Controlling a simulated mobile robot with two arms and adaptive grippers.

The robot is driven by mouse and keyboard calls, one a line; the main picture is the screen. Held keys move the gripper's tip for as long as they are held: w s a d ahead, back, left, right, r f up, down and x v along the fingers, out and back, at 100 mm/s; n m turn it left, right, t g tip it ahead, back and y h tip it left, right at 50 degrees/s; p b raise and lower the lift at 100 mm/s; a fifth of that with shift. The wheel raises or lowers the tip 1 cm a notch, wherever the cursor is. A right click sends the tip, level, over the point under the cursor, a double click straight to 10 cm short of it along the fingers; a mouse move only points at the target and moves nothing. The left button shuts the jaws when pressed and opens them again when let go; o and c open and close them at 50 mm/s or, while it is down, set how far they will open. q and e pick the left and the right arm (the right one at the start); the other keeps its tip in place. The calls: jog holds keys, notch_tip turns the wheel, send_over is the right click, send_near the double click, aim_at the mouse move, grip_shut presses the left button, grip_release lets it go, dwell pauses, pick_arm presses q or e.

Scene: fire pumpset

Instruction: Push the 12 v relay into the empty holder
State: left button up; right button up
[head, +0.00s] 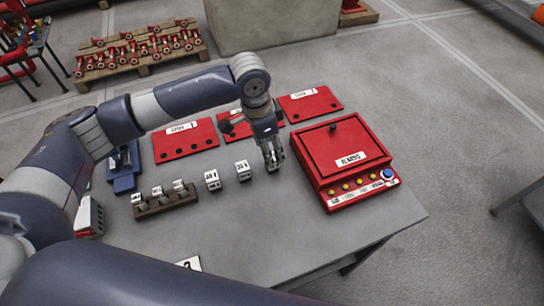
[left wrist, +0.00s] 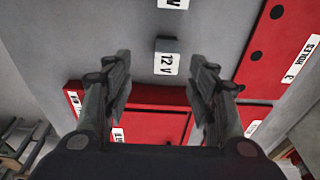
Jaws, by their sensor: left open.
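The 12 V relay (left wrist: 165,60), a small dark block with a white label, stands on the grey table. In the left wrist view it lies beyond and between my fingertips, not held. In the head view it appears to be the loose block (head: 243,171) just left of my left gripper (head: 272,160). The gripper is open and empty, pointing down over the table. A second loose labelled block (head: 212,181) stands further left; its edge shows at the top of the wrist view (left wrist: 173,3). A brown rack (head: 168,203) bears several labelled blocks. I cannot make out an empty holder. My right gripper is out of view.
A red alarm box (head: 345,160) with a row of buttons stands right of the gripper. Red plates with holes (head: 185,139) and (head: 310,103) lie along the back of the table. A blue device (head: 123,170) is at the left.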

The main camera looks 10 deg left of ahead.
pick_arm(q)
jog(key=shift+d+f, duration=0.1)
jog(key=shift+f, duration=0.75)
jog(key=f, duration=0.1)
jog(key=w+f, duration=0.1)
jog(key=f, duration=0.1)
jog(key=f+p, duration=0.1)
jog(key=f, duration=0.1)
jog(key=shift+w+d, duration=0.2)
jog(key=shift+w, duration=0.05)
jog(key=shift+f, duration=0.1)
jog(key=shift+c, duration=1)
jog(key=c, duration=0.9)
jog(key=shift+c, duration=0.3)
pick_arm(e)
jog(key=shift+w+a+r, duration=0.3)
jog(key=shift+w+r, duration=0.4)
